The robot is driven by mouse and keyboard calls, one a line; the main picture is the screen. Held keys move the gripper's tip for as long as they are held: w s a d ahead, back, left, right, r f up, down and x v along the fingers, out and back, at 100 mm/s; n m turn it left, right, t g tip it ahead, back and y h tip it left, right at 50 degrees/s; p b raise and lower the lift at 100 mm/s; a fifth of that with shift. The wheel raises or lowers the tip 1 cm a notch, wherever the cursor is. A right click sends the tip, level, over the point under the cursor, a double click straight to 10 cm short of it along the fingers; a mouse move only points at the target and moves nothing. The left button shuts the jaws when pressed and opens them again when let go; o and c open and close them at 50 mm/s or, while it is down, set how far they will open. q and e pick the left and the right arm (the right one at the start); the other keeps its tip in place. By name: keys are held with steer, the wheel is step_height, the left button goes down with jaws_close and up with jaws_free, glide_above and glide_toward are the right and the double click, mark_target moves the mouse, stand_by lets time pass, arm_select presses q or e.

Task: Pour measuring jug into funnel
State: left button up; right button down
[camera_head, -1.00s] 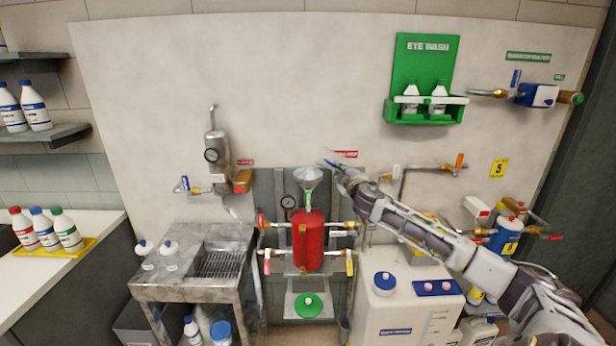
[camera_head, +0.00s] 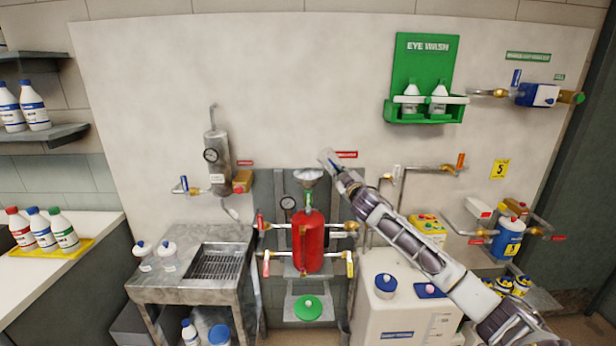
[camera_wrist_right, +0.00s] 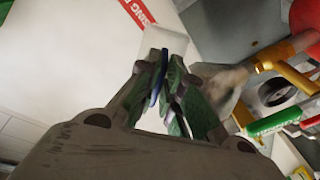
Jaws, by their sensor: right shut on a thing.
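The grey funnel (camera_head: 308,180) stands mouth up, with a green neck, above the red tank (camera_head: 309,243) at the centre. My right gripper (camera_head: 340,173) is just right of the funnel and slightly above it in the head view. It is shut on the measuring jug (camera_head: 327,159), a small pale translucent vessel with a blue part. In the right wrist view, the jug (camera_wrist_right: 166,39) shows beyond the green-padded fingers (camera_wrist_right: 172,88), which hide part of it. The jug looks tilted, but its contents and any stream cannot be made out. My left gripper is out of view.
A metal sink bench (camera_head: 165,283) is at left and a white container (camera_head: 385,314) at lower right. The green eye wash station (camera_head: 422,75) hangs upper right. The wall above the funnel is clear.

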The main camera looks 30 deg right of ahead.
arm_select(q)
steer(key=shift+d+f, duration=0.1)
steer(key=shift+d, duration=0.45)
arm_select(e)
steer(key=shift+s+d+f+m, duration=0.2)
steer(key=shift+d+f+m, duration=0.5)
steer(key=shift+m, duration=0.6)
steer(key=shift+s+d+f+m, duration=0.2)
steer(key=shift+d+f+m, duration=0.4)
steer(key=shift+m, duration=0.7)
steer(key=shift+s+d+f+m, duration=0.2)
steer(key=shift+d+f+m, duration=0.25)
steer(key=shift+f+m, duration=0.65)
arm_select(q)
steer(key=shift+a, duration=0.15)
arm_select(e)
steer(key=shift+r, duration=0.2)
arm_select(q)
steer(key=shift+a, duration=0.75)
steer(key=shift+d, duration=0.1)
